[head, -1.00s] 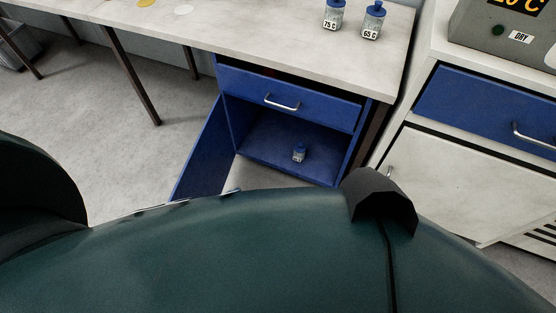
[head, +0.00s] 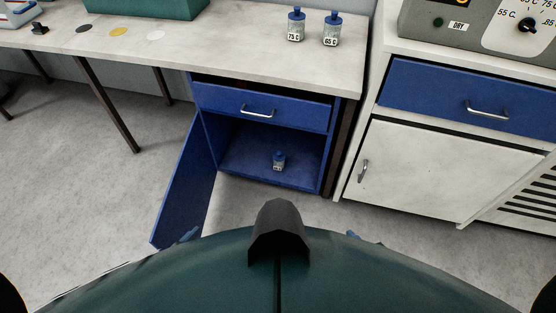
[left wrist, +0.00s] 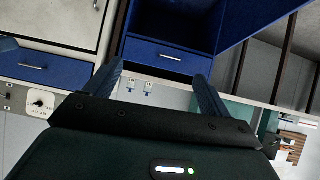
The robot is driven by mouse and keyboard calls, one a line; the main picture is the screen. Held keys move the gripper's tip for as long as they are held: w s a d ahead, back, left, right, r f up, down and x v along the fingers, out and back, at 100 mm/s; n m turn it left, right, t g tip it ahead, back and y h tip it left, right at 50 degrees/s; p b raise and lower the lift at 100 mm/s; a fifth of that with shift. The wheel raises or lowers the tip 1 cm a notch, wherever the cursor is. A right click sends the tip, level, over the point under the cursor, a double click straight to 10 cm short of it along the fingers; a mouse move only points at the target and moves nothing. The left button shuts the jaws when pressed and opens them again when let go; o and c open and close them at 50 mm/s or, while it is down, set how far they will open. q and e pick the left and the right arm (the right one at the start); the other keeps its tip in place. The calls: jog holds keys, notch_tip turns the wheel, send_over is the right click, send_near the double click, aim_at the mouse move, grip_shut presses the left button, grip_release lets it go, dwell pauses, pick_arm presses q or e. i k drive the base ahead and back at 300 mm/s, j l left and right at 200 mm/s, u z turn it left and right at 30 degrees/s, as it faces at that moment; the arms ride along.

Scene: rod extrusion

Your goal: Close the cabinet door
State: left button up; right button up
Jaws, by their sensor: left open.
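The blue cabinet (head: 268,172) stands under the worktop, with its blue door (head: 183,190) swung wide open to the left. A small blue-capped bottle (head: 279,161) stands inside the open compartment. In the left wrist view, which is upside down, my left gripper (left wrist: 158,70) is open and empty. It faces the cabinet's drawer (left wrist: 165,54) and open compartment, and the door (left wrist: 255,15) shows at the right. In the head view my own body hides most of both arms. Small bluish tips show past it, one near the door's lower edge and one at right, perhaps my right gripper (head: 362,237).
The worktop (head: 230,55) above holds two labelled bottles, 75 C and 65 C, and several small discs. A white cabinet (head: 440,165) with a blue drawer stands at right, under a grey DRY device (head: 480,30). Floor left of the door is clear.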

aim_at(184, 206)
jog(key=j+z, duration=0.15)
jog(key=j, duration=0.35)
jog(key=k+j+z, duration=0.1)
jog(key=j, duration=0.4)
jog(key=k+j+z, duration=0.15)
jog(key=j, duration=0.35)
jog(key=k+j+z, duration=0.1)
jog(key=j, duration=0.4)
jog(key=k+j+z, duration=0.15)
jog(key=j, duration=0.3)
jog(key=k+j+z, duration=0.1)
jog(key=j, duration=0.4)
jog(key=k+j+z, duration=0.15)
jog(key=j, duration=0.25)
jog(key=k+j+z, duration=0.1)
jog(key=k+j, duration=0.15)
jog(key=j, duration=0.2)
